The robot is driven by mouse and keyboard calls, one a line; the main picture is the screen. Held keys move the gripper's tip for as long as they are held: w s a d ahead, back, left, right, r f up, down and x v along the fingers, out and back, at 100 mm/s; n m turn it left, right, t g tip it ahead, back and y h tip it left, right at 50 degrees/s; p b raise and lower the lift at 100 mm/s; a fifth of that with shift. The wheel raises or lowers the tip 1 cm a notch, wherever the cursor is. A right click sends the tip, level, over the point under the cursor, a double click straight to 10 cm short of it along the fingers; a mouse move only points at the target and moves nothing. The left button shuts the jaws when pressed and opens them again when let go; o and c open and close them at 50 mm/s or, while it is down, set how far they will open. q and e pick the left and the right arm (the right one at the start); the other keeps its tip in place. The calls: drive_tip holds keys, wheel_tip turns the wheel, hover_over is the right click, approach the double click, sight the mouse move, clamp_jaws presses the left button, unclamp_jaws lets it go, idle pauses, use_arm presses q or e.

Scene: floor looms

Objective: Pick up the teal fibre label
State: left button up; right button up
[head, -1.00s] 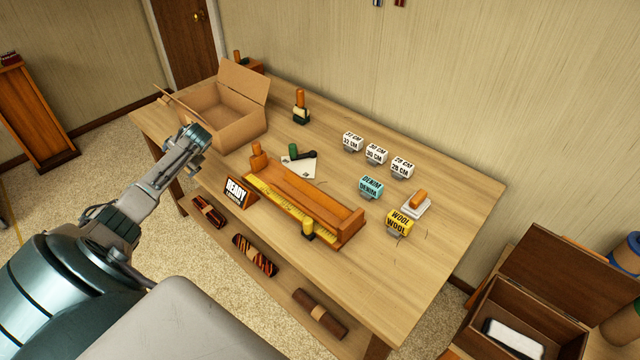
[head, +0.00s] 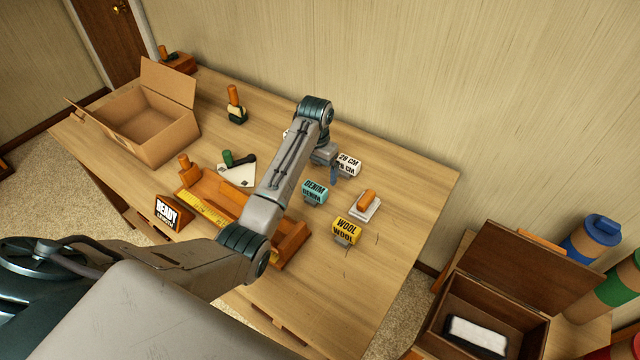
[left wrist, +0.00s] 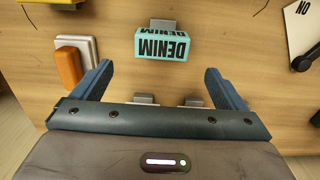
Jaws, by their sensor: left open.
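The teal fibre label (head: 314,191), marked DENIM, stands on the table in front of my left gripper. It also shows in the left wrist view (left wrist: 162,45), beyond the fingertips and between their lines. My left gripper (head: 334,172) is open and empty, just behind the label in the head view; in the left wrist view its two blue fingers (left wrist: 158,78) are spread apart. The label is not between the fingers. My right gripper is not in view.
A yellow WOOL label (head: 347,231) and an orange-handled white block (head: 366,205) stand close by. A white 28 CM label (head: 348,163) is beside the gripper; my arm hides others. An open cardboard box (head: 150,130) and a wooden ruler fixture (head: 290,250) are left.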

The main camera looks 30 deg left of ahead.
sight(314, 187)
use_arm(q)
drive_tip(key=f, duration=0.4)
drive_tip(key=shift+s+a+f+p, duration=0.1)
drive_tip(key=shift+s+p, duration=0.2)
drive_tip(key=shift+w+f, duration=0.1)
drive_tip(key=shift+f, duration=0.25)
drive_tip(key=f+p, duration=0.1)
drive_tip(key=f, duration=0.2)
drive_tip(key=shift+s+f+p, duration=0.15)
drive_tip(key=shift+s+p, duration=0.05)
drive_tip(key=shift+p, duration=0.1)
drive_tip(key=shift+f, duration=0.4)
drive_tip(key=shift+w+f, duration=0.1)
drive_tip(key=shift+f, duration=0.15)
drive_tip(key=c, duration=1.1)
